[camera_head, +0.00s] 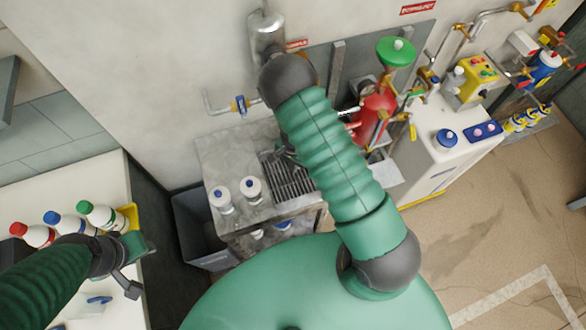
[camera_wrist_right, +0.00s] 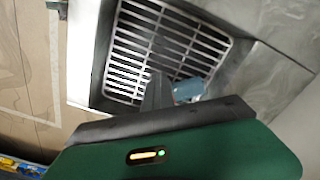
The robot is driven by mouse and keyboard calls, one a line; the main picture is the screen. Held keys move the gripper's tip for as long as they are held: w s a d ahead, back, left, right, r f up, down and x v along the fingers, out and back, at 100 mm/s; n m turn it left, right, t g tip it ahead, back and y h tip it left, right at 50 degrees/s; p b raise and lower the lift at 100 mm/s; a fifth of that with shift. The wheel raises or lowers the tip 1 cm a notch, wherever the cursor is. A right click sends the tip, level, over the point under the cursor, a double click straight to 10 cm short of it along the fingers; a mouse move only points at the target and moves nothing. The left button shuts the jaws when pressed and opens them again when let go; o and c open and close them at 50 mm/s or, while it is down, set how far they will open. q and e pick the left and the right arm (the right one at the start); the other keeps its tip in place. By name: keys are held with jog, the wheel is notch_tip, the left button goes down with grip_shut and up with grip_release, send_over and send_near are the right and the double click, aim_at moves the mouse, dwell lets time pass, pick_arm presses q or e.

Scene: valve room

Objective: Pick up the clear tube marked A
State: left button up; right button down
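I cannot make out a clear tube marked A in either view. In the right wrist view, a small bluish, see-through piece (camera_wrist_right: 187,90) shows beside a dark finger of my right gripper (camera_wrist_right: 160,95), above a metal grille (camera_wrist_right: 135,50). I cannot tell whether this piece is the tube, or whether the fingers hold it. In the head view my right arm covers most of that gripper, over the grille (camera_head: 290,178) of the steel sink unit. My left gripper (camera_head: 125,262) is over the white counter at the left, its fingers unclear.
White bottles with red, blue and green caps (camera_head: 100,214) stand beside my left gripper. Two white containers (camera_head: 251,188) stand left of the grille. A red vessel (camera_head: 372,115) and a green funnel (camera_head: 396,52) are right of my arm. A grey bin (camera_head: 195,230) stands below.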

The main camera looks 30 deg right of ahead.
jog(key=c, duration=1.3)
grip_release()
jog(key=shift+d, duration=0.15)
jog(key=o, duration=0.9)
jog(key=shift+c, duration=0.2)
